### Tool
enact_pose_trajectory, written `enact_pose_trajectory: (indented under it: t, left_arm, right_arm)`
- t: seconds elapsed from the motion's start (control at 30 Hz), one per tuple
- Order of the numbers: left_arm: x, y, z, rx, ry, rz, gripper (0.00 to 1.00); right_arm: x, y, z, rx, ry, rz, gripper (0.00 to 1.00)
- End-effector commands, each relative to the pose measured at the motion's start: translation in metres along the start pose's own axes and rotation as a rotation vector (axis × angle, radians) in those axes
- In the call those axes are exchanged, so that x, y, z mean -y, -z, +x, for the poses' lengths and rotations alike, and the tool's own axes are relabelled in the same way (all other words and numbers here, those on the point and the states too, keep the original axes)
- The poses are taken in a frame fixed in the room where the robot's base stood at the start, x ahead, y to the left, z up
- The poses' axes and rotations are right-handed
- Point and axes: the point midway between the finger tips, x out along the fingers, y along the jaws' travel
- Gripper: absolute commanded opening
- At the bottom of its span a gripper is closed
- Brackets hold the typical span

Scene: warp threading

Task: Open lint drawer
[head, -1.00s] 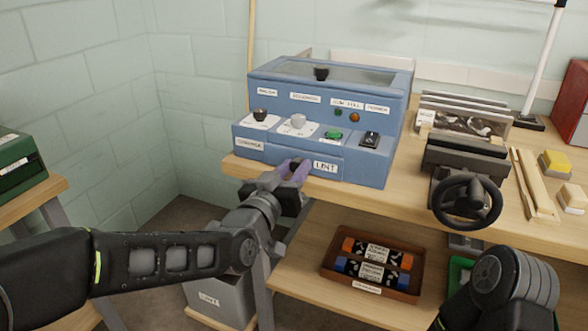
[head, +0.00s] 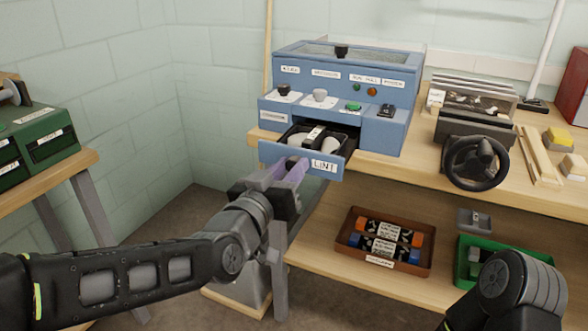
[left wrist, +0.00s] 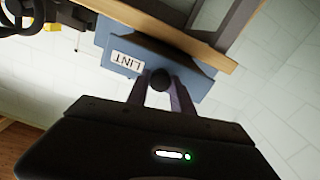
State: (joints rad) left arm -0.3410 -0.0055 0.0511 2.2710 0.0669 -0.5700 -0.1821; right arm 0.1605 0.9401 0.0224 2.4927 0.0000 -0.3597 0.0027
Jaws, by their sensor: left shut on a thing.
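The blue machine (head: 340,66) stands on the wooden bench. Its lint drawer (head: 325,166), with a blue front labelled LINT, is pulled out past the bench's front edge. Its dark inside shows pale grey clumps (head: 300,139). My left gripper (head: 283,172) is at the drawer front, its purple fingers shut on the knob. In the left wrist view the dark round knob (left wrist: 161,80) sits between the fingertips, and the LINT label shows upside down beside it. My right arm comes in at the lower right of the head view; its gripper is out of the picture.
A black handwheel (head: 475,162) stands at the bench's front edge on the right. On the lower shelf are a brown tray (head: 352,228) and a green bin (head: 466,243). A green cabinet (head: 38,138) stands on a table at left. A grey bin is under the bench.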

Motion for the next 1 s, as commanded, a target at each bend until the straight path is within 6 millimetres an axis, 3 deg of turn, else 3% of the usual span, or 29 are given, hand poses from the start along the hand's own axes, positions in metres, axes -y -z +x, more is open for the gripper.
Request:
enact_pose_trajectory:
  t: [0.27, 0.3, 0.53, 0.83, 1.0]
  left_arm:
    - [0.0, 0.001, -0.001, 0.0, 0.001, 0.001, 0.0]
    - [0.0, 0.001, -0.001, 0.0, 0.001, 0.001, 0.29]
    - [0.0, 0.0, -0.001, 0.0, 0.0, 0.001, 0.48]
    - [0.0, 0.0, -0.002, 0.001, 0.0, 0.001, 0.5]
    - [0.0, 0.001, -0.014, -0.001, 0.0, 0.001, 0.5]
  right_arm:
    - [0.0, 0.0, 0.0, -0.001, 0.0, 0.0, 0.36]
    - [0.0, 0.0, 0.0, -0.001, 0.0, 0.0, 0.36]
    - [0.0, 0.0, 0.0, 0.0, 0.0, 0.0, 0.36]
    - [0.0, 0.0, 0.0, 0.0, 0.0, -0.001, 0.36]
    - [0.001, 0.0, -0.001, 0.001, 0.0, -0.001, 0.36]
